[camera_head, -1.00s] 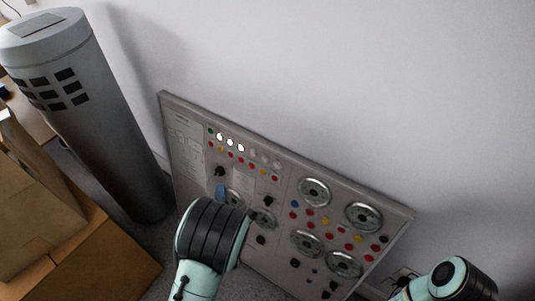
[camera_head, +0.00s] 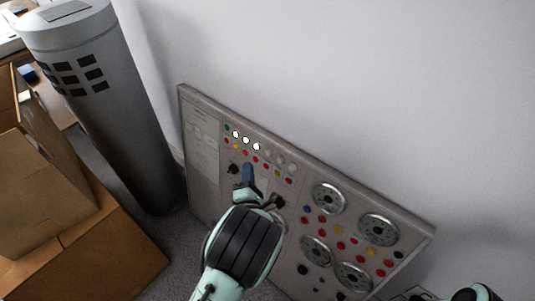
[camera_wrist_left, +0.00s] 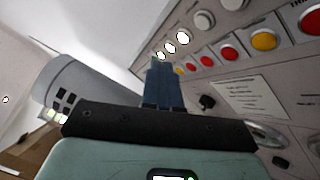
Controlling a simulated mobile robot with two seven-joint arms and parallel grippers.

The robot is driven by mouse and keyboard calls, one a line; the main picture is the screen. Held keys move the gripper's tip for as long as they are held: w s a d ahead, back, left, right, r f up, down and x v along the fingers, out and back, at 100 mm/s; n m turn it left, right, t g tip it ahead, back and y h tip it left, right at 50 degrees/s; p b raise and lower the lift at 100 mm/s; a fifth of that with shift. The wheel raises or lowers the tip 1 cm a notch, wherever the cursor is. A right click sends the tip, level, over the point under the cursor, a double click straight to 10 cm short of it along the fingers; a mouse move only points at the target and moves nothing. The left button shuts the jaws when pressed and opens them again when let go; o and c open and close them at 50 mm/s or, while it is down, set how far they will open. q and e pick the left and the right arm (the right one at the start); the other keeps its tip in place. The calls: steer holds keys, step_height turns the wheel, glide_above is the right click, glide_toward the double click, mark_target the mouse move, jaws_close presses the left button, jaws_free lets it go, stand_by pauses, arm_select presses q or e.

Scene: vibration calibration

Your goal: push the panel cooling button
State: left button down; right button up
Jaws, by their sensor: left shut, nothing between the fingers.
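The grey control panel (camera_head: 203,200) leans against the wall, with rows of small buttons near its top left. Lit white round lights (camera_head: 246,140) sit above a row of red and yellow buttons (camera_head: 266,167). The labels are too small to read, so I cannot tell which button is panel cooling. My left gripper (camera_head: 248,168) is shut and empty, its blue fingers pointing at this upper-left button area. In the left wrist view the fingertips (camera_wrist_left: 161,62) overlap the panel beside the lit lights (camera_wrist_left: 170,48); contact cannot be told.
Large dials (camera_head: 328,198) and more coloured buttons fill the panel's right half. A grey cylinder (camera_head: 130,140) stands to the left, with cardboard boxes (camera_head: 50,210) in front. The white wall is bare above the panel. My right arm (camera_head: 478,294) shows at the bottom right.

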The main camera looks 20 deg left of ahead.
mark_target(268, 153)
arm_select(q)
steer(key=shift+w+d+f+b, duration=0.2)
steer(key=shift+w+d+b, duration=0.1)
steer(key=shift+w, duration=0.6)
steer(key=shift+w+d+f+b, duration=0.2)
steer(key=shift+w+d+b, duration=0.15)
steer(key=shift+w, duration=0.55)
steer(key=shift+w+d+f+b, duration=0.2)
steer(key=shift+w+d+b, duration=0.1)
steer(key=shift+w, duration=0.6)
arm_select(e)
steer(key=shift+t+h, duration=0.3)
steer(key=shift+t, duration=0.1)
steer(key=shift+w+d+f, duration=0.4)
steer(key=shift+w+f, duration=0.15)
steer(key=shift+w, duration=0.2)
steer(key=shift+w+d+f, duration=0.35)
steer(key=shift+w+f, duration=0.2)
steer(key=shift+w, duration=0.2)
arm_select(q)
steer(key=shift+w+d+f+b, duration=0.1)
steer(key=shift+w+d+b, duration=0.05)
steer(key=shift+w+b, duration=0.2)
arm_select(e)
steer(key=shift+f, duration=0.45)
